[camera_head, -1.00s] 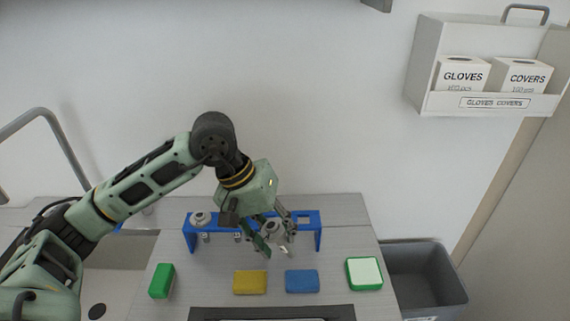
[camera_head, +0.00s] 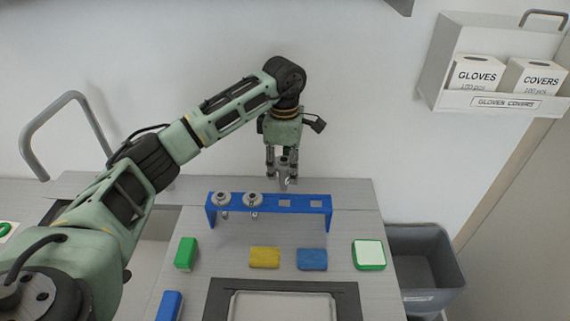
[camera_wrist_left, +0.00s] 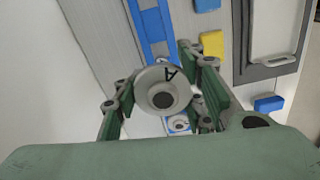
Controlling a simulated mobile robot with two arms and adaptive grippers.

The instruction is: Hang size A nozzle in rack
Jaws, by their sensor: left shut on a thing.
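My left gripper (camera_head: 283,178) is shut on a grey nozzle (camera_head: 286,168) above the worktop, behind the right half of the blue rack (camera_head: 267,209) in the head view. In the left wrist view the nozzle's round flange (camera_wrist_left: 145,88) faces the camera and shows the letter A, held between the green fingers. Two other nozzles, one at the left end (camera_head: 222,197) and one beside it (camera_head: 254,198), hang in the rack. The rack's two right-hand slots are empty. Part of the rack (camera_wrist_left: 153,30) shows beyond the held nozzle in the wrist view. My right gripper is not in view.
A green block (camera_head: 186,252), yellow block (camera_head: 264,258), blue block (camera_head: 312,259) and green-and-white block (camera_head: 369,254) lie in front of the rack. A tray (camera_head: 213,300) is nearer. A grey bin (camera_head: 440,290) stands right. The wall is close behind the gripper.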

